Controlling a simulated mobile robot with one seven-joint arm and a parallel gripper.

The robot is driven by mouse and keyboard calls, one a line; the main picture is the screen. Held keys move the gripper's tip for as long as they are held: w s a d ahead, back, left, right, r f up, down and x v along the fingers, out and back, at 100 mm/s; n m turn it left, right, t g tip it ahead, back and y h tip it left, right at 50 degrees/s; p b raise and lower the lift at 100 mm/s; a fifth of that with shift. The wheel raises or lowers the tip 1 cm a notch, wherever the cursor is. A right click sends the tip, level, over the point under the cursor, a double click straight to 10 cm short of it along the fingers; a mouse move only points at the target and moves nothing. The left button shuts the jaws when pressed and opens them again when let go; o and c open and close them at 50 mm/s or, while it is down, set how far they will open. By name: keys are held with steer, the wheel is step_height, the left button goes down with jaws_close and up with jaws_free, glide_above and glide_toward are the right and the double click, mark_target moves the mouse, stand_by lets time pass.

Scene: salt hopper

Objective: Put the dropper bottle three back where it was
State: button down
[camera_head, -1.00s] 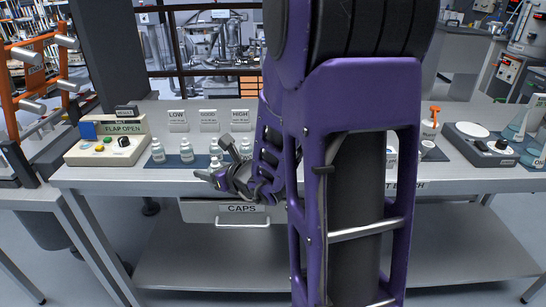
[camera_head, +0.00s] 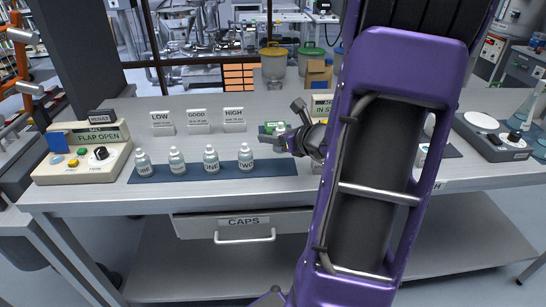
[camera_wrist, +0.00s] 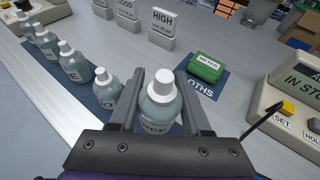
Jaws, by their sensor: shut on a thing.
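Bottle ONE (camera_head: 211,159) and two more bottles stand in a row with TWO on a dark blue mat (camera_head: 272,168). The mat's right end is bare. I cannot tell the held bottle's height above the bench.
LOW, GOOD and HIGH (camera_head: 234,118) signs stand behind the row. A FLAP OPEN console (camera_head: 85,155) is at left, an IN STOCK console (camera_wrist: 292,100) at right. The CAPS drawer (camera_head: 244,224) is below.

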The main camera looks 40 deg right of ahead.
mark_target(273, 161)
steer(key=shift+f+b, duration=0.6)
steer(key=shift+f, duration=2.05)
steer(key=shift+f, duration=0.1)
steer(key=shift+f+b, duration=0.15)
steer(key=shift+b, duration=0.15)
steer(key=shift+c, duration=1.8)
jaws_free()
steer(key=shift+r+p, duration=0.35)
steer(key=shift+p, duration=0.05)
steer(key=p+v, duration=0.1)
steer(key=v, duration=1)
steer(key=shift+s+p, duration=0.4)
steer(key=shift+s, duration=0.05)
